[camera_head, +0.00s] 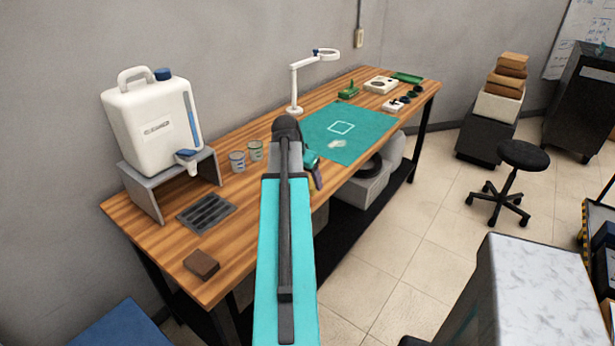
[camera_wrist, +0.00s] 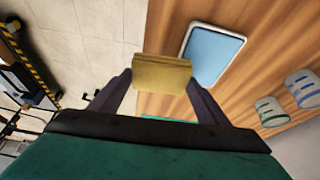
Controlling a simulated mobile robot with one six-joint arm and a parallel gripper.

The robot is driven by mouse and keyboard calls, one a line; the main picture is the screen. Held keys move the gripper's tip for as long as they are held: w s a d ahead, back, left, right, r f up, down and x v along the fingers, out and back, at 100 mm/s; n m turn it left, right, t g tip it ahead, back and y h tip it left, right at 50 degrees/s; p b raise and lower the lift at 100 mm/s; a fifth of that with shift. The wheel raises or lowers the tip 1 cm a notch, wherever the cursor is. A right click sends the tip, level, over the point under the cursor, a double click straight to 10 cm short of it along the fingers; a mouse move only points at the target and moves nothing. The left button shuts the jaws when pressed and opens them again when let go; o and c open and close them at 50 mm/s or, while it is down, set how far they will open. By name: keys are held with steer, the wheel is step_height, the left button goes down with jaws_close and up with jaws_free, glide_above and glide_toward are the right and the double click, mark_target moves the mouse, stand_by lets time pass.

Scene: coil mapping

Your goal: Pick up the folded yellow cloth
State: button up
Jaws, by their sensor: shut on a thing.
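The folded yellow cloth (camera_wrist: 161,74) shows in the wrist view as a small flat block between the two dark fingers of my gripper (camera_wrist: 160,82). The fingers are shut on it, one at each side. The cloth appears in front of the table's front edge and part of the wood top; its exact height above the table cannot be told. In the head view my gripper (camera_head: 314,171) is partly hidden behind my arm, near the right front edge of the table, and I cannot make out the cloth there.
A blue tray with a pale rim (camera_wrist: 213,55) and two cups (camera_wrist: 270,111) lie near my gripper. The wooden table (camera_head: 250,195) also holds a white water jug (camera_head: 150,125), a drain grate (camera_head: 206,213), a brown block (camera_head: 201,263), a teal mat (camera_head: 365,143) and a white lamp (camera_head: 294,85).

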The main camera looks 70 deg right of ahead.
steer(key=shift+s+a+r, duration=0.1)
steer(key=shift+a, duration=0.55)
